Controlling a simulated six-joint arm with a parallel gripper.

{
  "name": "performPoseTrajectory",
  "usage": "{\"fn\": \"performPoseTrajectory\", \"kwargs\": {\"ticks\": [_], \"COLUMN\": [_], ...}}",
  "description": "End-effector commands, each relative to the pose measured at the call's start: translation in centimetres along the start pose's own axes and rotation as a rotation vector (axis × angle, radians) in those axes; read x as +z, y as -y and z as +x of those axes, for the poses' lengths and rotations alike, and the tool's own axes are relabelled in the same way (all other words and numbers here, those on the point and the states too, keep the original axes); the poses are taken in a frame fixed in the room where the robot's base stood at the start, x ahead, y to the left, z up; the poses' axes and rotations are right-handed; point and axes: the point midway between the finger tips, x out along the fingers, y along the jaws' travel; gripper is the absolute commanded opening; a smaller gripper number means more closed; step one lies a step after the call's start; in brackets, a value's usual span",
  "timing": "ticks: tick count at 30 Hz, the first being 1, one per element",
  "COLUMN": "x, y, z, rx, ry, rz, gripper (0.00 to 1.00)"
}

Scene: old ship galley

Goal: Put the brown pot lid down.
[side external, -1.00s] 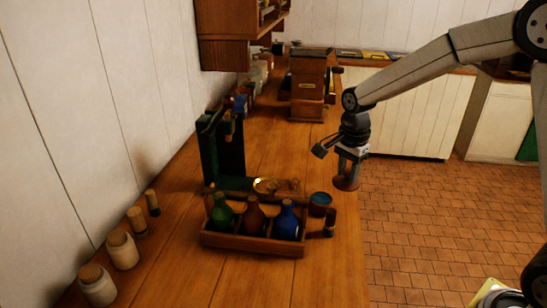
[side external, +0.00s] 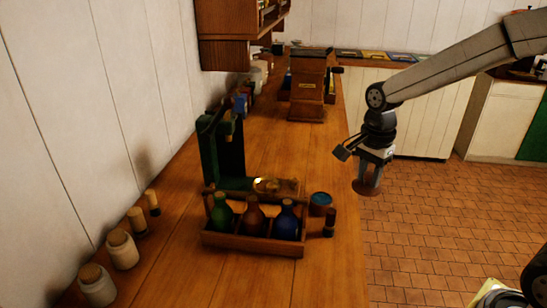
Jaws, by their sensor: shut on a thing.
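The brown pot lid (side external: 366,189) is a small, round, reddish-brown disc in the side external view. My gripper (side external: 370,178) points down and is shut on the lid's top. The lid hangs roughly level, just right of the wooden counter's (side external: 316,155) right edge in the picture, with the tiled floor behind it. The knob between the fingers is hidden. No pot that clearly matches the lid can be told.
A wooden crate (side external: 252,245) with green, brown and blue bottles stands on the counter. A blue-topped round pot (side external: 320,203) and a dark cylinder (side external: 329,222) stand near the edge. Behind are a green stand (side external: 222,155) and a wooden box (side external: 307,85). The counter's middle is clear.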

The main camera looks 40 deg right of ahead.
Motion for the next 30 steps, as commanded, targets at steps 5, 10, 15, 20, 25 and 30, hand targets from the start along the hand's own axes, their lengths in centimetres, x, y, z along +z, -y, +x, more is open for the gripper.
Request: {"fn": "performPoseTrajectory", "kwargs": {"ticks": [5,10,15,20,25,30], "x": [0.0,0.0,-0.5,-1.8,-3.7,-5.5], "y": [0.0,0.1,0.6,1.9,3.7,5.2], "z": [0.0,0.0,0.3,1.0,2.1,3.2], "rx": [0.0,0.0,0.001,0.001,0.001,0.001], "ry": [0.0,0.0,0.0,0.0,0.0,0.0], "rz": [0.0,0.0,0.005,0.015,0.029,0.042], "gripper": [0.0,0.0,0.0,0.0,0.0,0.0]}}
